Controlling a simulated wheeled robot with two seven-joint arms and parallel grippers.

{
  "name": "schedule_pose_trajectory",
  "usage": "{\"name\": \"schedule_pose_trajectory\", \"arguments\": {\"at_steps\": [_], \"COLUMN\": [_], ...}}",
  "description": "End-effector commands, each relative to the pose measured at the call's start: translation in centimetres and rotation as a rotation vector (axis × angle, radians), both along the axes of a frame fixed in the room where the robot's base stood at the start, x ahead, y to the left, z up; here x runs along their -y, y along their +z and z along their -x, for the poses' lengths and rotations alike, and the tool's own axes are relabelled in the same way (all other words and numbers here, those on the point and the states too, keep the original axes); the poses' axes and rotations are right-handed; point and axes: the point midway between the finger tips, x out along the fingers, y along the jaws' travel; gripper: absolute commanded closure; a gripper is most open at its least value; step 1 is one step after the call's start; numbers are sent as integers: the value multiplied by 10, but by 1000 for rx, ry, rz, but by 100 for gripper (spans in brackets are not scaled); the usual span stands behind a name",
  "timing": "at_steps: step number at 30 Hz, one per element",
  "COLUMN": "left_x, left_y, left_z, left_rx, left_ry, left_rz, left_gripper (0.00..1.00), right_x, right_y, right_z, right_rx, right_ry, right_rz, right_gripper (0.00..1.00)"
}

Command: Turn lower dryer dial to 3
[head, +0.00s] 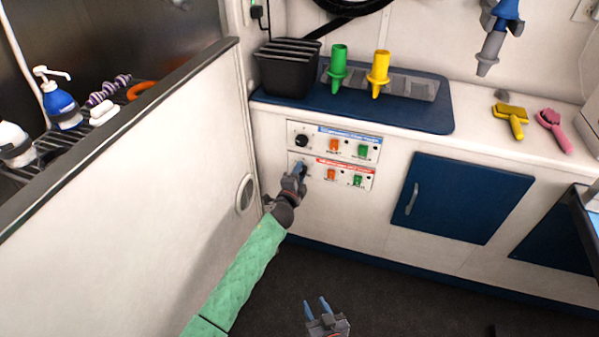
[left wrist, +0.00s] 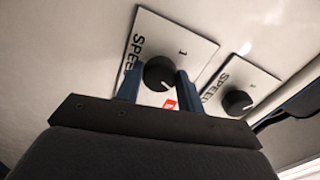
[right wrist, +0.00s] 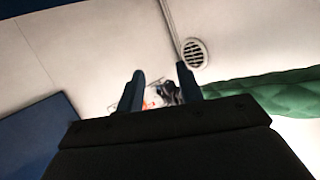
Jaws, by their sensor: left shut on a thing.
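The lower dryer panel (head: 345,176) with a red label is on the white cabinet front. Its black dial (left wrist: 159,73) sits between the blue fingers of my left gripper (left wrist: 158,86), which is shut on it. A "SPEED" label and one number, seemingly 1, show beside it; its pointer setting is not readable. In the head view my left gripper (head: 299,170) hides most of this dial. The upper dial (head: 302,140) is free on the blue-labelled panel; it also shows in the left wrist view (left wrist: 237,103). My right gripper (head: 317,306) is open and empty, low over the floor.
Orange and green switches (head: 332,174) are just right of my left gripper. A white partition (head: 130,180) with a round vent (head: 245,194) stands close at left. A blue cabinet door (head: 455,199) is at right. The dark floor (head: 400,295) is clear.

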Motion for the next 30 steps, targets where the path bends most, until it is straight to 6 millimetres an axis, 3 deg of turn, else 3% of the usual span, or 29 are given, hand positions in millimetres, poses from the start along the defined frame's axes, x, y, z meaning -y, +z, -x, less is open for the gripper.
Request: {"name": "schedule_pose_trajectory", "arguments": {"at_steps": [3, 9, 18, 30], "left_x": [1, 0, 1, 1], "left_y": [1, 1, 0, -1], "left_z": [1, 0, 1, 1], "left_rx": [34, 92, 165, 215], "left_ry": [-2, -1, -2, -2], "left_rz": [-106, -286, -511, -664], "left_gripper": [85, 85, 85, 85], "right_x": [2, 7, 14, 14], "right_y": [-38, -91, -147, -147], "right_z": [21, 58, 110, 114], "right_rx": [-126, -310, -526, -542], "right_ry": [12, 29, 50, 52], "right_rz": [28, 63, 105, 107], "right_gripper": [64, 64, 64, 64]}}
